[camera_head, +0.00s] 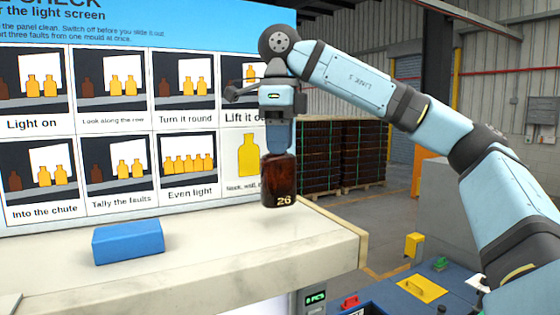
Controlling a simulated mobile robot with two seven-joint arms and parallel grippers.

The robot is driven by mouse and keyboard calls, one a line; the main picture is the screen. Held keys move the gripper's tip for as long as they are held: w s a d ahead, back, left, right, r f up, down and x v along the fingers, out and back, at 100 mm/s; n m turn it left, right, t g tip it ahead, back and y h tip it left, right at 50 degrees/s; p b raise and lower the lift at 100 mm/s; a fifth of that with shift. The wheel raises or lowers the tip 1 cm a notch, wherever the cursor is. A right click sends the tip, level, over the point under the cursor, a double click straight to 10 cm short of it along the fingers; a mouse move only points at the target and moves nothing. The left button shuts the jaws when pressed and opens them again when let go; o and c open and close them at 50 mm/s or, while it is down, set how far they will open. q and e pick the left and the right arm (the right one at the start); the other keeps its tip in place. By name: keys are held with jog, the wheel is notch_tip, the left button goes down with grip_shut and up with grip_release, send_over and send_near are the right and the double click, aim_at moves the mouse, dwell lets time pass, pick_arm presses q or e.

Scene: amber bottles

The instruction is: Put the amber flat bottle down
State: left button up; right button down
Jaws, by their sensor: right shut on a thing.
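The amber flat bottle (279,182) is dark brown, with "26" in pale digits low on its front. It is upright near the right end of the pale counter (200,262). My right gripper (278,146) comes down from above and is shut on the bottle's top, hiding its neck. The bottle's base appears at or just above the counter top; I cannot tell whether it touches. My left gripper is not in view.
A blue block (128,241) lies on the counter to the left. An instruction panel (130,120) stands behind the counter. Stacked dark crates (340,155) are on the floor beyond. The counter between block and bottle is clear.

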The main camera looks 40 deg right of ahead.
aim_at(280, 161)
notch_tip(280, 161, down, 3)
jog(key=shift+s+r, duration=0.1)
jog(key=shift+r, duration=0.1)
jog(key=shift+f, duration=0.65)
jog(key=shift+f, duration=0.1)
jog(key=c, duration=0.9)
grip_release()
jog(key=shift+o, duration=0.2)
notch_tip(280, 161, up, 12)
jog(key=shift+r, duration=0.2)
